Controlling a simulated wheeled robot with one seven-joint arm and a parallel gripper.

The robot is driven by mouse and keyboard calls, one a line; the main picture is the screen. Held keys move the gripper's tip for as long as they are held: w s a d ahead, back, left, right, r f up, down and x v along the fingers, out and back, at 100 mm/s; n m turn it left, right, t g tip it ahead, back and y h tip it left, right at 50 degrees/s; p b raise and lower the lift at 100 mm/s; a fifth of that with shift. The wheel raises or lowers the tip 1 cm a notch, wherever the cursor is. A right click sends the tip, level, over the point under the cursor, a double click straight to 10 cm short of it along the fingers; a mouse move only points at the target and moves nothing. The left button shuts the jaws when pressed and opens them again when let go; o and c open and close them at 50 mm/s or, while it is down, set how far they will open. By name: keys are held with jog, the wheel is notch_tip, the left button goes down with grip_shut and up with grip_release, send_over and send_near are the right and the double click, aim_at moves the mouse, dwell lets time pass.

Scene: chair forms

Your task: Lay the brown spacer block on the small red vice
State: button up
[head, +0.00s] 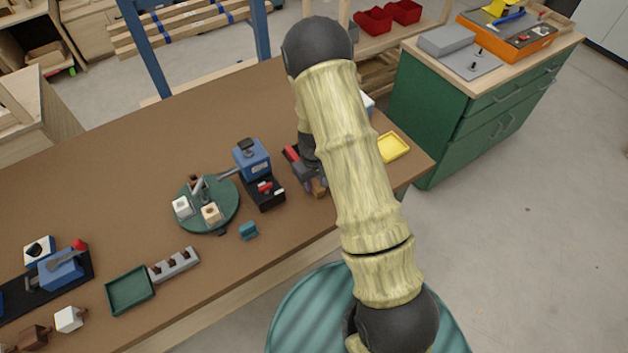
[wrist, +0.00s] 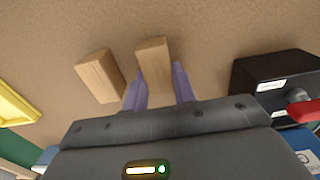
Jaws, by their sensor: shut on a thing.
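My gripper (wrist: 160,85) is shut on a brown wooden block (wrist: 154,62), which stands out between its two purple fingers in the wrist view. I take this as the brown spacer block. A second, similar wooden block (wrist: 100,76) lies just left of it on the table. In the head view a small brown block (head: 319,188) shows below my gripper, and I cannot tell which of the two it is. A red part (head: 291,153) beside my gripper may be the small red vice, mostly hidden by the gripper and arm.
A black base (wrist: 270,75) with a red part is at the right in the wrist view. The blue machine (head: 252,160) stands left of my gripper. A yellow tray (head: 393,147) is on the right. The green turntable (head: 228,193) and teal block (head: 249,231) are farther left.

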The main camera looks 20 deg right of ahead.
aim_at(315, 182)
jog(key=o, duration=1)
jog(key=shift+o, duration=0.2)
notch_tip(315, 182, up, 12)
jog(key=b, duration=0.1)
jog(key=shift+r, duration=0.1)
jog(key=shift+s+r, duration=0.1)
jog(key=s+r+m+t, duration=0.1)
jog(key=s+r, duration=0.3)
jog(key=s, duration=0.3)
jog(key=s+r+m+t, duration=0.1)
jog(key=s+r+m, duration=0.1)
jog(key=s+r, duration=0.3)
jog(key=s, duration=0.3)
jog(key=shift+s+d+r+m+t, duration=0.2)
jog(key=shift+s+r+m+t, duration=0.05)
jog(key=shift+r+m+t, duration=0.05)
